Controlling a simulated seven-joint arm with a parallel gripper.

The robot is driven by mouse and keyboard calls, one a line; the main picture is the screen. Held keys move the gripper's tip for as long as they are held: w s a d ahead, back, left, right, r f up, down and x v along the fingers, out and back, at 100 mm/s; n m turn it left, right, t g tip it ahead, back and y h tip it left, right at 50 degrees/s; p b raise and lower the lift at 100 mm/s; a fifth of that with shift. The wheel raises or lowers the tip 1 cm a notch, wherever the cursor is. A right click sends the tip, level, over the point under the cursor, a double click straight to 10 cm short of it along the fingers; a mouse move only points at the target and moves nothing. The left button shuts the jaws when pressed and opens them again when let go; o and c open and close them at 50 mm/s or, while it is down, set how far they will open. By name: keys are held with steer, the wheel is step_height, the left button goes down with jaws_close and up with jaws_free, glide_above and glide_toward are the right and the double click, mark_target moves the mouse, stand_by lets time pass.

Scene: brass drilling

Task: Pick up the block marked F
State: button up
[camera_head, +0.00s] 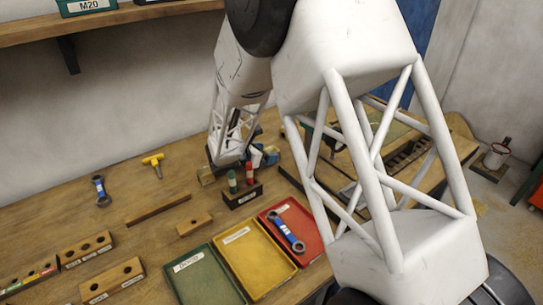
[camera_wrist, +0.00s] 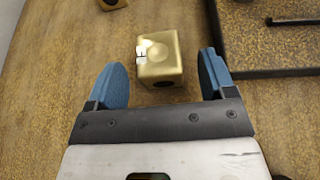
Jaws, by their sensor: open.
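A brass block (camera_wrist: 160,58) with a dark round hole in its near face lies on the wooden bench in the wrist view. A small pale mark shows on its left upper edge, but I cannot read the letter. My gripper (camera_wrist: 162,66) is open, with one blue finger to the left of the block and one to the right. Gaps show between the block and both fingers. A second brass block (camera_wrist: 113,4) is partly cut off at the top edge, its mark not visible. In the head view my arm covers much of this area.
A dark-edged tray (camera_wrist: 270,68) lies right of the block in the wrist view. In the head view, a dark holder (camera_head: 243,196) with red and green pieces stands near my gripper. Green (camera_head: 205,280), yellow (camera_head: 258,262) and red (camera_head: 305,220) trays lie in front.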

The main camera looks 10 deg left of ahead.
steer(key=c, duration=1.4)
steer(key=shift+r, duration=0.15)
step_height(320, 180, up, 10)
stand_by(0.6)
